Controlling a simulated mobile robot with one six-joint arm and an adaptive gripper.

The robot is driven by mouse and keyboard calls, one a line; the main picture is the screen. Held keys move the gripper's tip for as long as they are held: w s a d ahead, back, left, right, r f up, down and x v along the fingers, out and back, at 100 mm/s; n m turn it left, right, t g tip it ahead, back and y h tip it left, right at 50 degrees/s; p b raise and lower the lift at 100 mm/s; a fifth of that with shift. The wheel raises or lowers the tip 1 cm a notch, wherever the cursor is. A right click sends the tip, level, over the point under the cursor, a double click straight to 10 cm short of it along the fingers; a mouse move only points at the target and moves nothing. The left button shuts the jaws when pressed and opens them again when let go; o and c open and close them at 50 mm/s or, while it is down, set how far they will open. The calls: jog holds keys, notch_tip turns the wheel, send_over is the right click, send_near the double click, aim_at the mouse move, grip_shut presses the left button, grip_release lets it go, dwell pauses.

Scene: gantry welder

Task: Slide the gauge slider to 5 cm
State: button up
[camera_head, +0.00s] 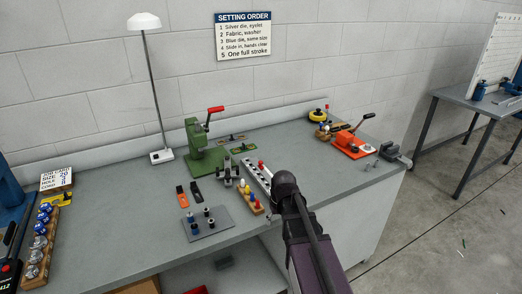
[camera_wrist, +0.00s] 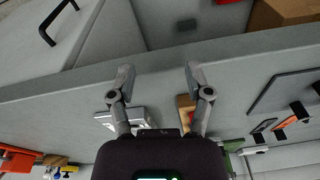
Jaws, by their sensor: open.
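A pale bar with a row of dark marks (camera_head: 256,178) lies on the bench beside my wrist; it looks like the gauge, but I cannot read a scale. A red knob (camera_head: 261,163) shows near its far end and may be the slider; its setting cannot be read. A pale, marked piece beside the left finger in the wrist view (camera_wrist: 104,117) may be the same bar, partly hidden by the finger. My gripper (camera_wrist: 157,78) is open with nothing between its fingertips, over the bench's front part. In the head view my wrist hides the gripper.
A wooden block with coloured pegs (camera_head: 249,203) stands close to the bar. A green press (camera_head: 196,150) is behind to the left, and a grey plate with posts (camera_head: 222,229) at front left. An orange tool (camera_head: 351,147) and a vise (camera_head: 392,152) stand to the right.

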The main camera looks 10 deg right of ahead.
aim_at(261, 161)
jog(key=w+d+r+n+t+p, duration=0.1)
jog(key=w+r+p, duration=0.3)
jog(key=w, duration=0.5)
jog(key=w+d+r+n+t+y+p, duration=0.1)
jog(key=w+r+p, duration=0.3)
jog(key=w, duration=0.6)
jog(key=w+d+r+n+p, duration=0.1)
jog(key=w+r+n+p, duration=0.1)
jog(key=w+r+p, duration=0.3)
jog(key=w+r, duration=0.3)
jog(key=w, duration=0.1)
jog(key=shift+w+n+t+y, duration=0.3)
jog(key=shift+w+t+y, duration=0.05)
jog(key=shift+t+y, duration=0.05)
jog(key=shift+f, duration=0.25)
jog(key=b+x, duration=1.2)
jog(key=x, duration=0.1)
jog(key=shift+a+f+b, duration=0.1)
jog(key=shift+f+b, duration=0.2)
grip_shut()
